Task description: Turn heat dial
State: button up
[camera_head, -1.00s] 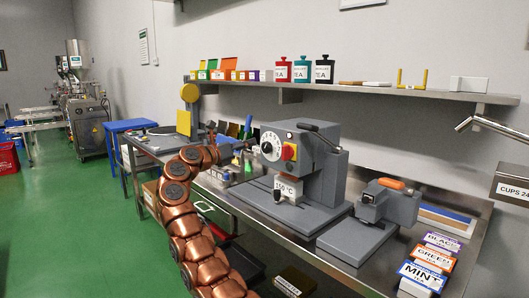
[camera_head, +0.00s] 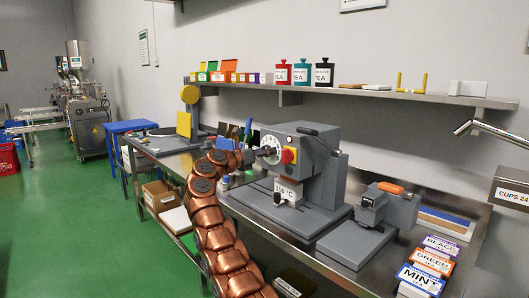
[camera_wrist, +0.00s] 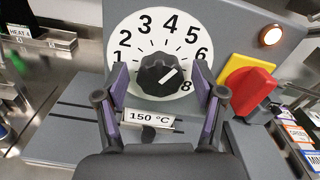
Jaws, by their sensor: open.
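The heat dial (camera_wrist: 160,73) is a black ribbed knob on a white numbered plate (camera_wrist: 146,24) on the grey machine. In the wrist view my gripper (camera_wrist: 160,80) is open, one purple-padded finger on each side of the knob, with gaps between pads and knob. The right finger hides part of the scale between 6 and 8. A label reading 150 °C (camera_wrist: 150,119) is below the dial. In the head view my gripper (camera_head: 259,153) is at the dial face and partly covers it.
A red switch on a yellow plate (camera_wrist: 250,88) and a lit lamp (camera_wrist: 271,36) are right of the dial. A smaller grey machine with an orange handle (camera_head: 391,188) and tea boxes (camera_head: 427,262) stand to the right. A shelf (camera_head: 350,92) runs above.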

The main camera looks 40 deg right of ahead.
jog(key=c, duration=1.1)
jog(key=shift+c, duration=0.2)
jog(key=shift+n+b, duration=0.3)
jog(key=shift+n, duration=0.1)
jog(key=shift+n+b, duration=0.85)
jog(key=shift+n, duration=1.75)
jog(key=o, duration=1.1)
